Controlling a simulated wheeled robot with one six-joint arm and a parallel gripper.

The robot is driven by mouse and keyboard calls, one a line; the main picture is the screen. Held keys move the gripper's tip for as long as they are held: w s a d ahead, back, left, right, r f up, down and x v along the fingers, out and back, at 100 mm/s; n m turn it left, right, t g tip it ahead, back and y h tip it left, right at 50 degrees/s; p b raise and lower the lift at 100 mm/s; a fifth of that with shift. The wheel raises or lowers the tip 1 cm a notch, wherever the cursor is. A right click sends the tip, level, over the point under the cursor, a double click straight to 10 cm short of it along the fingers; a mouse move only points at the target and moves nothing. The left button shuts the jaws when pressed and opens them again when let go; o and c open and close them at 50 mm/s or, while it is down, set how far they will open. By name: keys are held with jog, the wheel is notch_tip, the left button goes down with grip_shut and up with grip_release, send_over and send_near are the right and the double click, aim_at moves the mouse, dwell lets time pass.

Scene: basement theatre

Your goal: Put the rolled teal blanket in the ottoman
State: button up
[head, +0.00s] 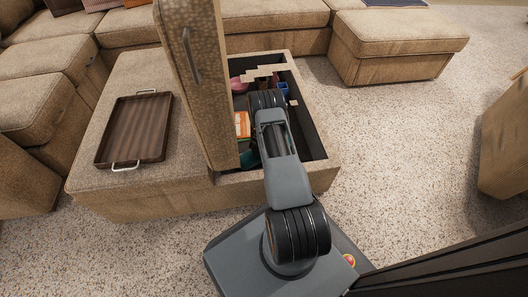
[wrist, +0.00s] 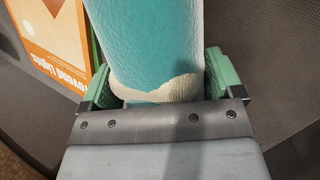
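The rolled teal blanket (wrist: 155,50) with a cream patch near its end fills the space between the two green fingers of my gripper (wrist: 162,78) in the wrist view. The fingers press against both its sides. The ottoman (head: 140,205) stands with one lid raised upright, and my arm reaches down into its open compartment. My arm hides the gripper and most of the blanket in the head view. A small teal patch shows low in the compartment; I cannot tell whether it is the blanket.
An orange box (head: 242,124) lies in the compartment and beside the blanket in the wrist view (wrist: 48,35). Pink and blue things lie at its far end. The raised lid (head: 197,80) stands left of my arm. A brown tray (head: 135,130) rests on the closed half.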

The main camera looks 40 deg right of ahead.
jog(key=shift+o, duration=1.1)
jog(key=shift+a+r+p, duration=0.1)
jog(key=shift+r+p, duration=0.3)
jog(key=p+v, duration=0.4)
jog(key=v, duration=0.7)
jog(key=shift+s+r, duration=0.2)
jog(key=shift+a, duration=0.1)
